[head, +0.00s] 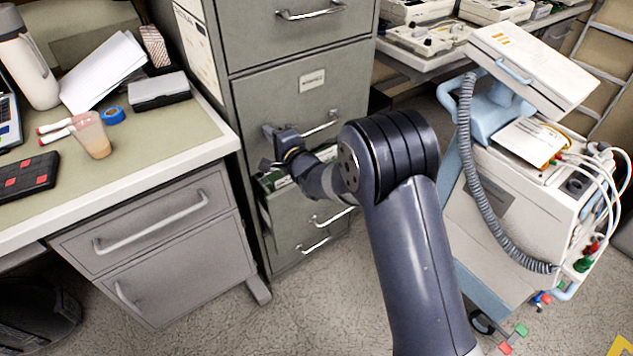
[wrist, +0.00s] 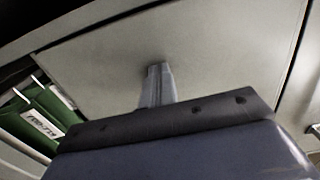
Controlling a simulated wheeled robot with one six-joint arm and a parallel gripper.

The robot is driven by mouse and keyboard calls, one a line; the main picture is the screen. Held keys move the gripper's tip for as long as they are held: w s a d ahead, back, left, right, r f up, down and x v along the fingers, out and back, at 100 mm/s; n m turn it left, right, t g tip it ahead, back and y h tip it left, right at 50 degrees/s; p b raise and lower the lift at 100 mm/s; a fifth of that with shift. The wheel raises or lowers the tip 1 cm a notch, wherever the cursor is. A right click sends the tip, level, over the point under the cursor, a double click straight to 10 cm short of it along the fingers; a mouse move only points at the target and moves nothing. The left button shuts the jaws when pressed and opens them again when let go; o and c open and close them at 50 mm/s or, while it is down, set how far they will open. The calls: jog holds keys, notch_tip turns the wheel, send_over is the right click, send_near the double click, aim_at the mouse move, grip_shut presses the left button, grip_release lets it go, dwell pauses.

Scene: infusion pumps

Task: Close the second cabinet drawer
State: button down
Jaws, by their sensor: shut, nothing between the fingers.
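The grey-green filing cabinet (head: 290,55) stands in the middle of the head view. A low drawer (head: 335,217) stands partly out, with green hanging folders (head: 272,181) in it. The folders also show at the left of the wrist view (wrist: 38,120). The drawer face above it (head: 350,90), with a label and handle, looks closed. My gripper (head: 270,133) is in front of that face, left of its handle, above the open drawer. In the wrist view its shut, empty fingers (wrist: 158,72) point at a flat grey panel. I cannot tell whether they touch it. My arm hides part of the open drawer.
A desk (head: 180,150) with a cup, bottle and papers stands close at the left, its own drawers (head: 150,225) beneath. A white medical cart (head: 530,190) with a coiled cable stands at the right. Some floor (head: 270,325) is clear in front.

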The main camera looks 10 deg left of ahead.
jog(key=shift+w+a+r, duration=0.15)
jog(key=shift+w+a, duration=0.2)
jog(key=shift+a, duration=0.05)
jog(key=shift+r, duration=0.1)
jog(key=shift+s, duration=0.1)
